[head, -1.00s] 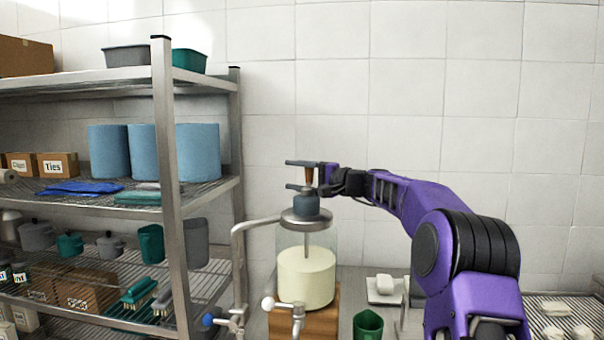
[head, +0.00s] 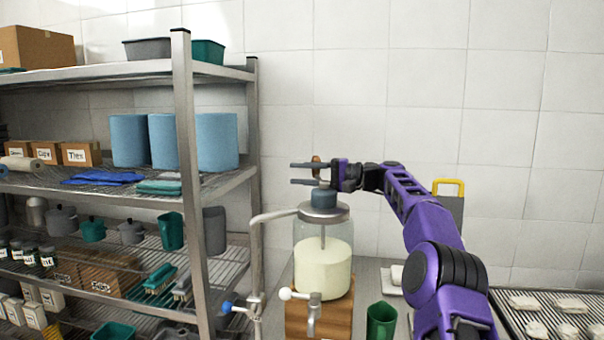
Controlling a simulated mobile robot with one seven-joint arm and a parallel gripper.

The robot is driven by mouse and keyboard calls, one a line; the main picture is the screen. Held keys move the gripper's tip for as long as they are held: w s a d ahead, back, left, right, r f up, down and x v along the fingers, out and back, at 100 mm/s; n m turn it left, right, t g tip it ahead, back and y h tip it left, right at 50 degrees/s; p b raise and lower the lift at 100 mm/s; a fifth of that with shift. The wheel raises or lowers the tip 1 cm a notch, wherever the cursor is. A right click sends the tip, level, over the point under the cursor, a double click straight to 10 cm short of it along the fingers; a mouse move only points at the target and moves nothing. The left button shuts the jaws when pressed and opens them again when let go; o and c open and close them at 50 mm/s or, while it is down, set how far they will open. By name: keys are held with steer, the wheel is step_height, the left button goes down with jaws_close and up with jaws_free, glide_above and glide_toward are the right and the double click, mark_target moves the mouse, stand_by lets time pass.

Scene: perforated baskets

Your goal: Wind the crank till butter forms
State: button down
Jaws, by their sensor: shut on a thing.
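The churn is a glass jar (head: 299,233) with a metal lid and a blue-grey gear housing (head: 324,198) on top. Pale yellow cream (head: 323,269) fills its lower part, with a thin shaft running down into it. I cannot tell whether lumps of butter are in it. A wooden block (head: 335,316) is under the jar. The brown crank handle (head: 316,162) stands upright above the housing. My gripper (head: 303,174) reaches in from the right, its dark fingers around the handle, shut on it. The crank arm is mostly hidden by the fingers.
A metal pipe with taps (head: 256,265) stands close on the left of the jar. A green cup (head: 381,320) and a white block on a small tray (head: 396,277) are to its right. A rack with pale pieces (head: 558,305) is at far right. Wire shelving (head: 189,150) fills the left.

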steer(key=shift+d+r, duration=0.2)
steer(key=shift+r, duration=1.2)
steer(key=c, duration=0.6)
jaws_free()
steer(key=shift+w, duration=0.1)
steer(key=o, duration=0.5)
steer(key=shift+w+f, duration=0.1)
steer(key=shift+f, duration=0.15)
steer(key=shift+o, duration=0.5)
steer(key=shift+f, duration=0.25)
steer(key=v, duration=1.7)
steer(key=shift+s, duration=0.3)
steer(key=shift+d+f, duration=0.1)
